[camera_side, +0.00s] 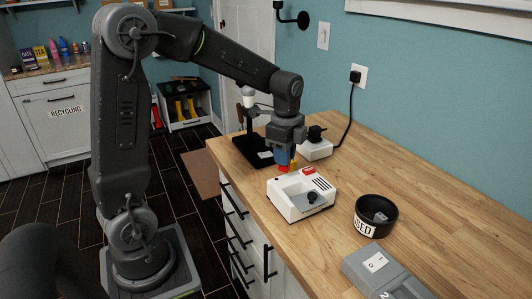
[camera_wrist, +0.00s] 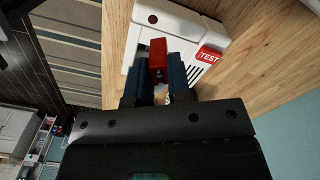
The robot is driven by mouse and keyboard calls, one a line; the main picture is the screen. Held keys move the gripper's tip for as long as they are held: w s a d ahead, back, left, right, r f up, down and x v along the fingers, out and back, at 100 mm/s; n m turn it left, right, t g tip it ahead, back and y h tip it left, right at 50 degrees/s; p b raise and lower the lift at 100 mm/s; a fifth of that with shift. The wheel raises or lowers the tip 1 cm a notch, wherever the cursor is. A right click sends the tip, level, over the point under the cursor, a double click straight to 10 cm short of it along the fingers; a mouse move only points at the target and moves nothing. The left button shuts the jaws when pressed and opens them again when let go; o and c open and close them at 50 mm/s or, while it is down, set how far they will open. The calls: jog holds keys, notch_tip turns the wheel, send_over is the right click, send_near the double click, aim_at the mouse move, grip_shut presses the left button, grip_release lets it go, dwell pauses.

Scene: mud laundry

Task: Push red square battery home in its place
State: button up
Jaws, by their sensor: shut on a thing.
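My gripper (camera_side: 285,166) has blue fingers and points down behind the white tester (camera_side: 300,207) on the wooden counter. In the wrist view my gripper (camera_wrist: 160,70) is shut on the red square battery (camera_wrist: 157,52), which sticks out past the fingertips. The battery overlaps the pale recess of the white tester (camera_wrist: 190,28) in that view. I cannot tell whether it touches the tester or is above it. A red TEST label (camera_wrist: 208,55) is beside the recess.
A black bowl (camera_side: 363,205) with a partly visible label holds a grey item, right of the tester. A grey numbered box (camera_side: 405,287) is at the front. A black stand (camera_side: 249,150) and a white plugged-in unit (camera_side: 316,151) stand behind. The counter's right side (camera_side: 450,200) is clear.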

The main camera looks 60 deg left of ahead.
jog(key=d+r+m, duration=0.2)
jog(key=d+m, duration=0.3)
jog(key=m, duration=0.1)
send_over(297, 190)
jog(key=s+d, duration=0.2)
jog(key=shift+w+d+f, duration=0.1)
jog(key=shift+f, duration=2.6)
jog(key=shift+f, duration=0.35)
jog(key=shift+f, duration=0.65)
jog(key=shift+f, duration=1.5)
dwell(1.8)
